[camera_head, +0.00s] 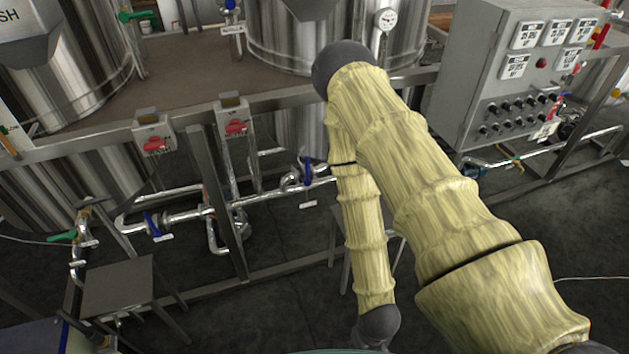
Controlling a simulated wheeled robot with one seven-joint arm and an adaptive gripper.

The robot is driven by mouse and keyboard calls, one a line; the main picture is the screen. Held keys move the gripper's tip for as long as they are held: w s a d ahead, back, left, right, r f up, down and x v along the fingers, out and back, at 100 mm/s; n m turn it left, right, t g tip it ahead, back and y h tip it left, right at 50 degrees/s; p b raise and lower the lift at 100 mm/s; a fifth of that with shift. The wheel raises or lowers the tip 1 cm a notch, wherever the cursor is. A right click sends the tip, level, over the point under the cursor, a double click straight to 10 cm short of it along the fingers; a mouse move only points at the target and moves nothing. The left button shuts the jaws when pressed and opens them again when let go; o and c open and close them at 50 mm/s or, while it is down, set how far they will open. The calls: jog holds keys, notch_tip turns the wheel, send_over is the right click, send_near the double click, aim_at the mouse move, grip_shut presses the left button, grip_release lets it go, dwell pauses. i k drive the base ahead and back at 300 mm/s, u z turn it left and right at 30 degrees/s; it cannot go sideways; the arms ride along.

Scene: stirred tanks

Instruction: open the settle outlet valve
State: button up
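Several valves show in the head view, and their small labels are too small to read, so I cannot tell which is the settle outlet valve. A blue-handled valve (152,225) sits on the left part of the low steel pipe. Another blue-handled valve (306,172) sits further right on this pipework, close to the left of my arm. A green-handled valve (63,236) is at the far left, by a small stool. My padded yellow arm reaches up from the lower right and folds down to a grey joint near the bottom edge. My gripper is not visible.
A grey control cabinet (510,75) stands at right. A low stool (118,287) stands at front left. Dark floor (255,320) is open at bottom centre.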

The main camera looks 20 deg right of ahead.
aim_at(308, 170)
jog(key=z, duration=0.85)
jog(key=i, duration=0.75)
jog(key=u, duration=0.35)
